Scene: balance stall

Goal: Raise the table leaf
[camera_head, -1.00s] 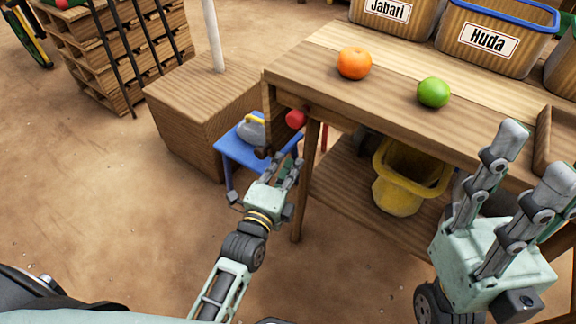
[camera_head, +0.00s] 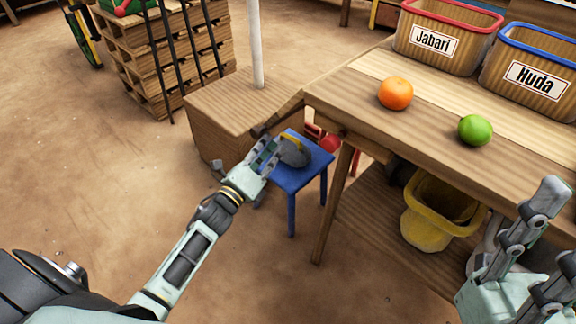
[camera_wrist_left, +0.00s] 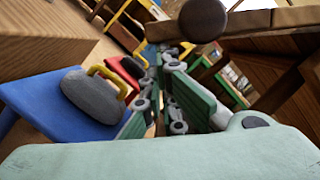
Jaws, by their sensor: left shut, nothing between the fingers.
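The wooden table (camera_head: 365,112) has its leaf (camera_head: 284,112) at its left end, seen nearly edge-on and slanting down to the left from the tabletop. A dark round knob (camera_head: 258,131) is at the leaf's outer end; it shows large in the left wrist view (camera_wrist_left: 203,20). My left gripper (camera_head: 268,152) is shut and empty, just below the leaf and beside the blue stool. I cannot tell whether it touches the leaf. A red knob (camera_head: 331,144) is under the table's left end. My right gripper (camera_head: 556,222) is open and empty at the right edge, partly cut off.
A blue stool (camera_head: 312,160) bears a grey weight with a yellow handle (camera_head: 295,153). A wooden box (camera_head: 215,105) with a white post stands behind the leaf. An orange (camera_head: 395,93) and a green fruit (camera_head: 475,130) lie on the table. Open floor is at left.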

